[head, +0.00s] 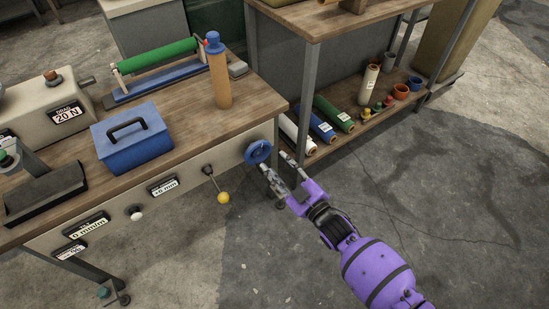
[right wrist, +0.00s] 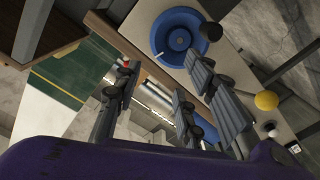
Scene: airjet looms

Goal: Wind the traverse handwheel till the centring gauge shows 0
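The traverse handwheel (head: 258,152) is a small blue disc on the bench's front panel, near its right corner. In the right wrist view the handwheel (right wrist: 165,43) shows a dark round knob (right wrist: 211,31) at its rim. My right gripper (head: 275,162) is open and empty, its fingertips just in front of and beside the wheel. In the right wrist view one finger reaches close to the wheel and knob; I cannot tell whether it touches. A small display (head: 163,187) on the panel seems to read +6 mm. My left gripper is not in view.
A yellow-ball lever (head: 223,198) and a white knob (head: 136,212) stick out of the panel left of the wheel. On the bench are a blue box (head: 133,150), an orange cylinder (head: 219,80) and a green roller (head: 157,55). A shelved table (head: 303,22) stands at right. Floor in front is clear.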

